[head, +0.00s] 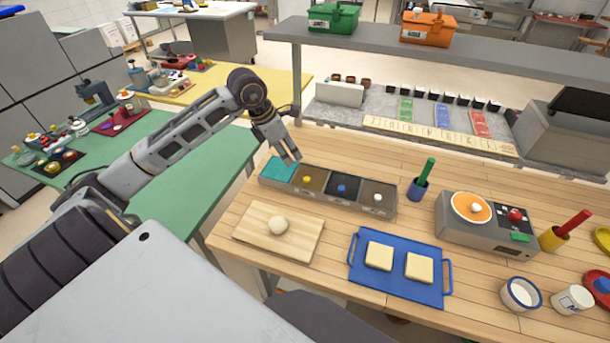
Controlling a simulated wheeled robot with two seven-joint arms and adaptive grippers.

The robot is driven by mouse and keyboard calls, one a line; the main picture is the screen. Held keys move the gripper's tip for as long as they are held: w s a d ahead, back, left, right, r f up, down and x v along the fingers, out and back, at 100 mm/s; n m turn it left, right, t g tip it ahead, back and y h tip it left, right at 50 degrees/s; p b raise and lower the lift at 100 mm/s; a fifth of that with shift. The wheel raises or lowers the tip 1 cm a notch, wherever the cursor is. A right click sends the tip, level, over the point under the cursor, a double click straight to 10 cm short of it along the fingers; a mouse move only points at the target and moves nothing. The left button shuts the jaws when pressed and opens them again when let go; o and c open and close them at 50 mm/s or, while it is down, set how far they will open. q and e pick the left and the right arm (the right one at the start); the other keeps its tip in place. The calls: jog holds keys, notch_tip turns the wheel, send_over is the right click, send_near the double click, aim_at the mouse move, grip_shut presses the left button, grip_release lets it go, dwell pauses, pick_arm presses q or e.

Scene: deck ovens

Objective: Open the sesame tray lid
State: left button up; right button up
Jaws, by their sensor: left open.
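A long grey topping unit (325,201) stands at the back left of the wooden table, with several sections in a row. The leftmost section (279,169) is teal and shows no knob. To its right are a brown lid with a yellow knob (307,180), a dark lid with a blue knob (341,188) and a dark lid with a white knob (377,197). I cannot read which is sesame. My left gripper (289,157) is open and empty, pointing down just above the back of the teal section and partly in front of it. My right gripper is not in view.
In front lie a wooden board (250,240) with a dough ball and a blue tray (400,285) with two pale slabs. A blue cup (417,190) with a green stick and a scale (487,233) stand right. A grey shelf (440,62) overhangs behind.

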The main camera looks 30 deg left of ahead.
aim_at(306, 178)
pick_arm(q)
jog(key=p+x, duration=0.2)
jog(key=x, duration=0.9)
jog(key=shift+f, duration=0.1)
jog(key=shift+x, duration=1.35)
jog(key=shift+c, duration=0.4)
grip_shut()
